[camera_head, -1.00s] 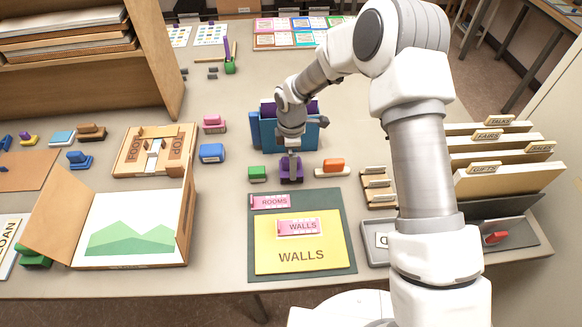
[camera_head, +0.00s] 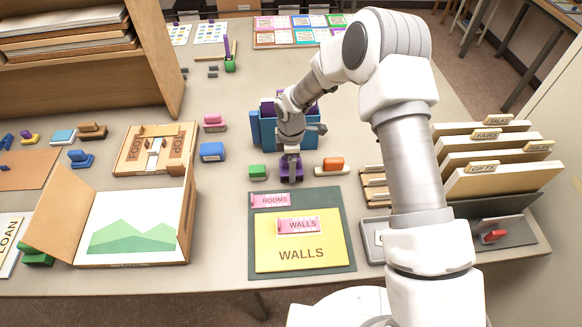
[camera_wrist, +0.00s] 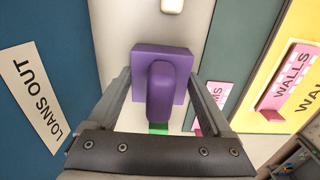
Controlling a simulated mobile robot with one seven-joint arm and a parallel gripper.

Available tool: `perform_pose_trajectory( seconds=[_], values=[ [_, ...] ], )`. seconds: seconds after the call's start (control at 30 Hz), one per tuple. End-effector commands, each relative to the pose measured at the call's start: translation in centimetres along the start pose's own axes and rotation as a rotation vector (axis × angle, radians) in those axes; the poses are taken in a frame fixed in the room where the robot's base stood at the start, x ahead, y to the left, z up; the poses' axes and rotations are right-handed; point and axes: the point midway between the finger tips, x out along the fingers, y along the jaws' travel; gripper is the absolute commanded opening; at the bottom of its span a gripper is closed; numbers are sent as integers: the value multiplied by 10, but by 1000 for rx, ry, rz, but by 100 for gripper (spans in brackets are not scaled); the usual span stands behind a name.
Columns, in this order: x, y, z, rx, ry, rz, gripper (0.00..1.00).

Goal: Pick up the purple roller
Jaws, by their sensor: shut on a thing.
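The purple roller (camera_head: 285,174) stands on the table between a green block and an orange-red one. In the wrist view the purple roller (camera_wrist: 161,88) shows as a square purple base with a rounded purple handle, between the two fingers. My gripper (camera_head: 291,168) points down over it from above. In the wrist view my gripper (camera_wrist: 158,100) has its fingers at either side of the roller and is shut on it. The roller appears to be at table level; whether it touches the table cannot be told.
A green block (camera_head: 257,172) sits close on the left and an orange-red roller (camera_head: 333,164) close on the right. A blue box (camera_head: 268,134) stands right behind. The dark green mat with the yellow WALLS folder (camera_head: 300,256) lies in front.

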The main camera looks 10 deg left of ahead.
Motion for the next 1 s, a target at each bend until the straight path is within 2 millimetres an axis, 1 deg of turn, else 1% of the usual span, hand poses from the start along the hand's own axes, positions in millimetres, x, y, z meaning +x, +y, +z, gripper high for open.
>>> perform_pose_trajectory(
  seconds=[0.23,0.37,0.53,0.63,0.67,0.7,1.0],
  values=[
    [-1,0,0,0,0,1,20],
    [-6,1,0,0,1,2,20],
    [-22,1,0,1,1,4,20],
    [-39,1,0,1,2,5,20],
    [-44,0,3,2,1,4,20],
    [-47,-4,12,3,0,2,20],
    [-81,-32,61,4,0,2,20]
  ],
)
